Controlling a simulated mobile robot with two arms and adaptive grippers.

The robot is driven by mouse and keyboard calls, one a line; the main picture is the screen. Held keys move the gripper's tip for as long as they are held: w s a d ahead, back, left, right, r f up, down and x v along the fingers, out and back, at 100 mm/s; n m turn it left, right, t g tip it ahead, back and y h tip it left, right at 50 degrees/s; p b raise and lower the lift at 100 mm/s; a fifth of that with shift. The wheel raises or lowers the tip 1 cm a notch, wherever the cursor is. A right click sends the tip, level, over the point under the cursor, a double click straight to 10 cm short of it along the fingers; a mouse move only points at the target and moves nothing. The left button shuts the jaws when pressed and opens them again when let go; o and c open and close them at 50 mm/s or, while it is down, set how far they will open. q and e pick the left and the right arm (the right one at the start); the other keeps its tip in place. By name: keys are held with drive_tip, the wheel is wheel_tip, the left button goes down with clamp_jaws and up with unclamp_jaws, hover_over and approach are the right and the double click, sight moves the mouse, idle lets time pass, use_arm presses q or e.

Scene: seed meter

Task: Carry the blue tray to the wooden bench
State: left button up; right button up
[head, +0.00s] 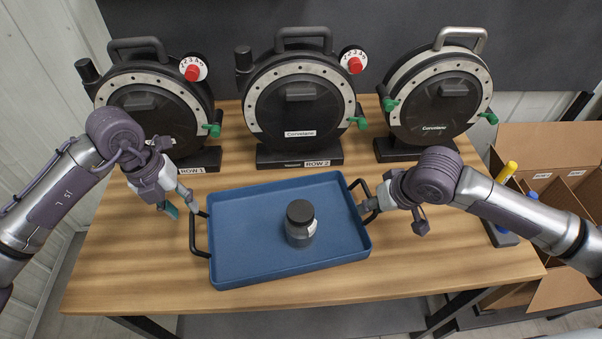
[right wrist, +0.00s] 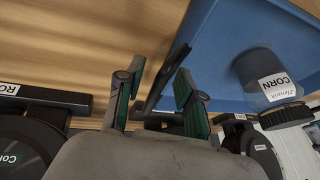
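The blue tray (head: 235,262) lies level on or just over the wooden bench (head: 130,270), with a black handle at each end. My right gripper (head: 370,205) is at the right handle (head: 359,188). In the right wrist view its green-padded fingers (right wrist: 155,88) are apart, with the dark handle bar between them, closer to one finger.
Three round black seed meters stand along the back: left (head: 150,100), middle (head: 299,105) and right (head: 435,95). A cardboard box (head: 555,150) with dividers is at the right. A yellow-capped item (head: 507,170) stands near the bench's right edge. The bench front is clear.

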drive_tip(key=shift+r, duration=0.2)
use_arm(q)
wheel_tip(320, 180, up, 7)
drive_tip(key=a, duration=0.1)
drive_tip(key=shift+a, duration=0.15)
use_arm(e)
drive_tip(key=v, duration=1.1)
drive_tip(key=shift+r, duration=0.3)
use_arm(q)
drive_tip(key=shift+s+f, duration=0.1)
use_arm(e)
drive_tip(key=shift+s+d, duration=0.15)
